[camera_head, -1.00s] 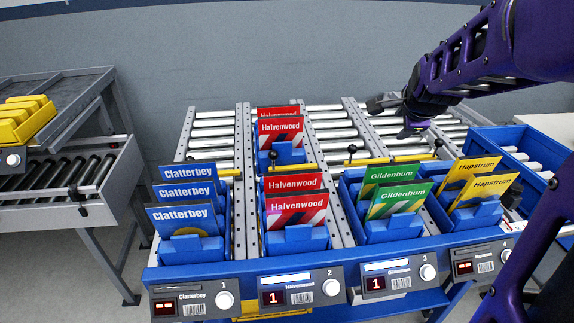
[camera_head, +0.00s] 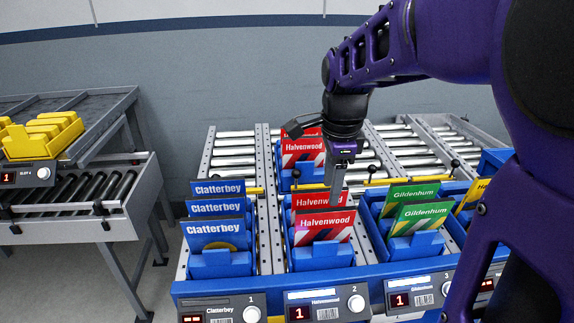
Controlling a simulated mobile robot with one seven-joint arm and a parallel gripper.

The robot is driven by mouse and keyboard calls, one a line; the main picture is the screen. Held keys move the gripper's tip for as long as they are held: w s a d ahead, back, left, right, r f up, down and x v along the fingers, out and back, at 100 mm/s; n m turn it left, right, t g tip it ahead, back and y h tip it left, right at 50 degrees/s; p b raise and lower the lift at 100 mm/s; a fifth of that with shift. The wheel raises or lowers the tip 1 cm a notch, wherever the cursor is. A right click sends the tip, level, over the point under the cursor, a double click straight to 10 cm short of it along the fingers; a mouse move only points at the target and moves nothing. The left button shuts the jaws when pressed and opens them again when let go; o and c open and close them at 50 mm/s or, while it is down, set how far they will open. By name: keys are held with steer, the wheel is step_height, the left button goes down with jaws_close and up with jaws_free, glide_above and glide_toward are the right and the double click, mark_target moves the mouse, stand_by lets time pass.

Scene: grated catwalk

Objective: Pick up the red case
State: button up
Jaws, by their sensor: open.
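Red cases labelled Halvenwood stand in lane 2. The front red case (camera_head: 324,226) leans upright in a blue tray (camera_head: 322,257), with a second red case (camera_head: 307,200) close behind it. More red cases (camera_head: 302,150) stand in another blue tray farther back in the same lane. My gripper (camera_head: 338,194) points down at the right part of the front pair, its tips by the top edges. It is open and holds nothing visible. It hides part of the rear case of this pair, and I cannot tell whether the fingers straddle a case.
Blue Clatterbey cases (camera_head: 219,233) stand to the left and green Gildenhum cases (camera_head: 421,217) close on the right. A yellow case (camera_head: 470,198) is partly hidden by my arm. Black knobs on yellow bars rise behind the trays. A side conveyor with yellow bins (camera_head: 42,137) is at far left.

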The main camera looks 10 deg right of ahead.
step_height(320, 180, down, 7)
steer(key=w, duration=0.1)
steer(key=b, duration=0.2)
glide_above(323, 237)
steer(key=shift+f, duration=2.65)
jaws_close()
